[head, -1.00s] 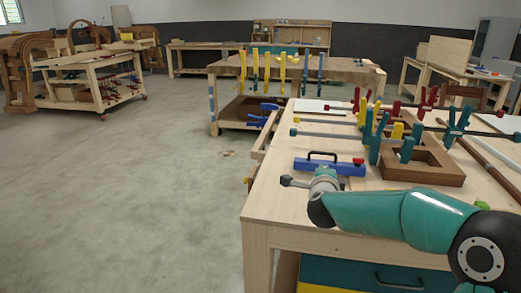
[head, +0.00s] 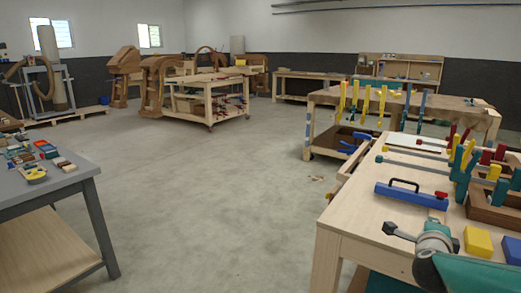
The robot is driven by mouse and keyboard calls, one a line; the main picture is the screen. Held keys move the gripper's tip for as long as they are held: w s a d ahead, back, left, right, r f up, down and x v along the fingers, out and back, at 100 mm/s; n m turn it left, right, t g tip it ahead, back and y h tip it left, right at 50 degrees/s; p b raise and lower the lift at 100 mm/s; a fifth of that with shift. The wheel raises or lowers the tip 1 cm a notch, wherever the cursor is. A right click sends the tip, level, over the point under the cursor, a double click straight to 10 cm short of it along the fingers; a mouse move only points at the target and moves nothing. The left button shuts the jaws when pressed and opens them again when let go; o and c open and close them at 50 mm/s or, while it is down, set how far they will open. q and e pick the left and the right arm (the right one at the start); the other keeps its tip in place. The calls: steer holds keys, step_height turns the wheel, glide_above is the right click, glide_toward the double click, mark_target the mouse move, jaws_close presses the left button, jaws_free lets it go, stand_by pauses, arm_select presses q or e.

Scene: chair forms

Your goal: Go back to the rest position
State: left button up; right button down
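My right arm comes in from the lower right over the front corner of the wooden workbench (head: 355,213). My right gripper (head: 392,230) is a small dark shape at the end of the teal arm, beside a blue tool with a black handle (head: 411,196). Whether its fingers are open or shut is too small to tell. My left gripper and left arm are not in the head view.
A grey table (head: 50,192) with several small tools stands at the left. More clamps, a yellow block (head: 478,241) and a brown wooden form (head: 495,212) lie on the workbench. A wheeled wooden cart (head: 208,98) stands further back.

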steer(key=s+a+f+n+g+y+p, duration=0.25)
steer(key=a+f+n+y+p, duration=0.2)
steer(key=a+f, duration=0.6)
steer(key=s+a+f+n+g+y+p, duration=0.2)
steer(key=s+a+f+n+y+p, duration=0.25)
steer(key=f, duration=1.05)
steer(key=s+a+f+n+g+y, duration=0.2)
steer(key=s+a+f+n+g, duration=0.1)
steer(key=s+a+n, duration=0.4)
steer(key=s+a+f+n+g+y+p, duration=0.1)
steer(key=s+a+f+n+g, duration=0.3)
steer(key=s+a, duration=0.7)
steer(key=s+f+n+y, duration=0.1)
steer(key=s+f+n, duration=0.1)
steer(key=s+n, duration=0.1)
steer(key=shift+s+a+f+n+y, duration=0.2)
steer(key=shift+s+n+y, duration=0.2)
steer(key=shift+s, duration=0.5)
steer(key=shift+d, duration=0.1)
